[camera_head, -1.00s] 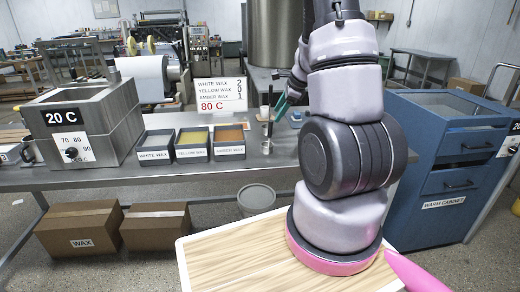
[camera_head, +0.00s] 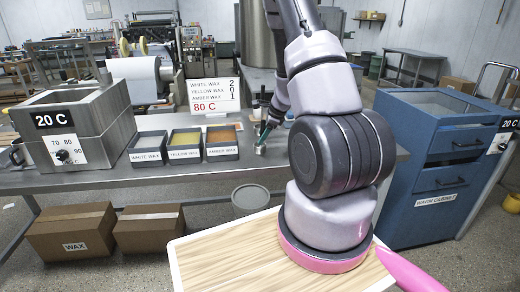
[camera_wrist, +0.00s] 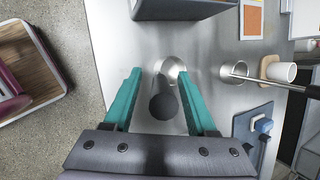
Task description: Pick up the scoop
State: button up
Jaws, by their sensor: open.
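What looks like the scoop, a small metal cup with a dark upright handle, stands on the steel bench; its cup (camera_head: 260,149) shows by the front edge, right of the amber wax tray. In the wrist view its handle's round dark end (camera_wrist: 163,106) lies between the fingers, pointing up at the camera, with the metal cup (camera_wrist: 172,68) beyond. My gripper (camera_wrist: 159,76) is open, its teal fingers on either side of the handle with gaps. In the head view my gripper (camera_head: 265,132) is at the scoop, partly hidden by my arm.
A second metal cup (camera_wrist: 235,72) with a long rod handle lies to the right in the wrist view, near a white cup (camera_wrist: 281,71) and a blue-grey board (camera_wrist: 252,130). Wax trays (camera_head: 186,146) and a sign (camera_head: 214,95) stand left of my gripper.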

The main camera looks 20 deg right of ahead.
jog(key=shift+f, duration=0.1)
grip_shut()
dwell(1.4)
